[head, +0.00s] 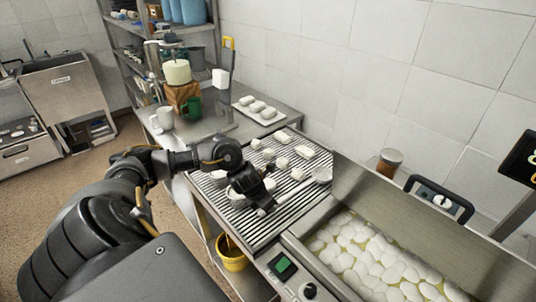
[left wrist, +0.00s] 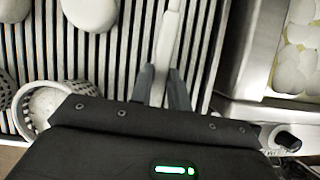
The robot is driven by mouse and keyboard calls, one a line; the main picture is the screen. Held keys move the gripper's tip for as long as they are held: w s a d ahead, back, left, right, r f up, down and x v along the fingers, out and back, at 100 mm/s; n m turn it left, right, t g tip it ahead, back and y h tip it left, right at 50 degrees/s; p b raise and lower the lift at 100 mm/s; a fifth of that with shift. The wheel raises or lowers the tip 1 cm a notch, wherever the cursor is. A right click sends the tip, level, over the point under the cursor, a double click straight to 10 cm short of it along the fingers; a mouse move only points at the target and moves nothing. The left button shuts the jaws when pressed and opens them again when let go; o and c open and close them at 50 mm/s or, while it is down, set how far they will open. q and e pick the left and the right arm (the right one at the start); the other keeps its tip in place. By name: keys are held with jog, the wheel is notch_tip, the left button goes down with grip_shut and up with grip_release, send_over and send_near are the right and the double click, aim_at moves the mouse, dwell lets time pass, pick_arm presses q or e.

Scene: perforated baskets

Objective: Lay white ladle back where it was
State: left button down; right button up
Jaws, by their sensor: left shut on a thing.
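The white ladle (head: 322,174) lies over the slatted grey rack, its bowl end pointing to the back right in the head view. My left gripper (head: 266,204) is low over the rack at the ladle's near end. In the left wrist view the white handle (left wrist: 168,40) runs up from between the two dark fingertips (left wrist: 162,76), which are shut on it. I cannot tell whether the ladle touches the slats. My right gripper is in neither view.
A perforated basket (left wrist: 38,108) with something white inside stands left of my gripper. Several white pieces (head: 282,163) lie on the rack (head: 297,188). A steel fryer (head: 345,205) full of white pieces is at the right. A yellow bucket (head: 231,255) hangs below.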

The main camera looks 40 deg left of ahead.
pick_arm(q)
jog(key=shift+f+b, duration=0.5)
dwell(0.6)
jog(key=c, duration=1.3)
grip_release()
jog(key=shift+o, duration=0.2)
jog(key=shift+s+r, duration=0.1)
jog(key=v, duration=1)
jog(key=shift+r, duration=0.3)
jog(key=shift+s, duration=0.25)
